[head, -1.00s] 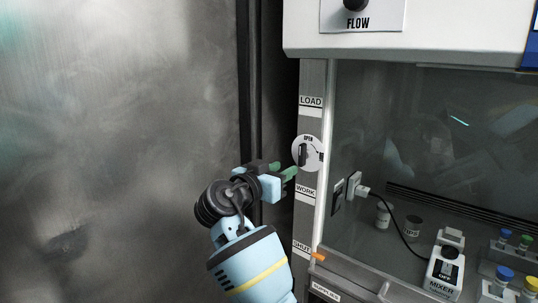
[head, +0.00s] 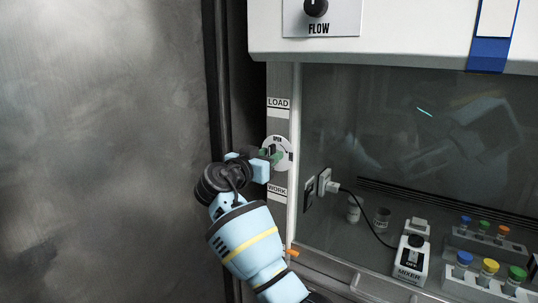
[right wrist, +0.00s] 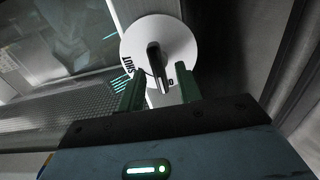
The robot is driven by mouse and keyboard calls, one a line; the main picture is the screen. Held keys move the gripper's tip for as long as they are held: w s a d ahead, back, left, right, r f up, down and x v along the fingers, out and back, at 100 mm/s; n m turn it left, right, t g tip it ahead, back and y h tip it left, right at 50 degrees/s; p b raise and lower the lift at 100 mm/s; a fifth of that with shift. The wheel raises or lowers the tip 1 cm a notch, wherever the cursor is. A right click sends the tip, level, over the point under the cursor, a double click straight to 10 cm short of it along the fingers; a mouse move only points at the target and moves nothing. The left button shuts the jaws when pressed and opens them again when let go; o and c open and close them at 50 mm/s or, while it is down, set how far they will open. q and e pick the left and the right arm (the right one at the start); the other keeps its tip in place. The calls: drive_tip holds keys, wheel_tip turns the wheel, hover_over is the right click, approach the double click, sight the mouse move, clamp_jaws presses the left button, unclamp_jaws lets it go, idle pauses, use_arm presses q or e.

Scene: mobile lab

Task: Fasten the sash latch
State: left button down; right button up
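The sash latch is a round white disc (head: 285,164) on the grey post at the left of the hood, with "OPEN" printed at its top. A dark upright handle crosses its middle, partly covered by my gripper in the head view. In the right wrist view the disc (right wrist: 185,40) shows large, with "SHUT" printed at its left and the dark handle (right wrist: 155,58) across it. My right gripper (right wrist: 160,72) is open, its green fingers on either side of the handle's lower end, with gaps showing. It also shows at the disc in the head view (head: 270,157). My left gripper is out of view.
The glass sash (head: 390,120) lies right of the post. An orange marker (head: 292,252) sits low by the post. Behind the glass are a mixer (head: 411,262), its plug and cable, and several capped vials (head: 488,270). A metal wall (head: 100,150) stands left.

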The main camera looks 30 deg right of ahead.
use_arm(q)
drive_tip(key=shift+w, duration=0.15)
use_arm(e)
drive_tip(key=shift+d, duration=0.1)
clamp_jaws()
use_arm(q)
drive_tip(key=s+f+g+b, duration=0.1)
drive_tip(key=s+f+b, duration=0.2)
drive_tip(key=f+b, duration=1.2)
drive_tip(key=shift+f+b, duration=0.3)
drive_tip(key=shift+b, duration=0.45)
use_arm(e)
drive_tip(key=m, duration=1.2)
drive_tip(key=f+m, duration=0.1)
drive_tip(key=m, duration=0.4)
drive_tip(key=shift+s+d+m, duration=0.15)
drive_tip(key=shift+s+m, duration=0.2)
drive_tip(key=shift+m, duration=0.05)
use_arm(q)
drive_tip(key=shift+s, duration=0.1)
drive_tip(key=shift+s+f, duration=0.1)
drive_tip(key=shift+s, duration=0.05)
use_arm(e)
unclamp_jaws()
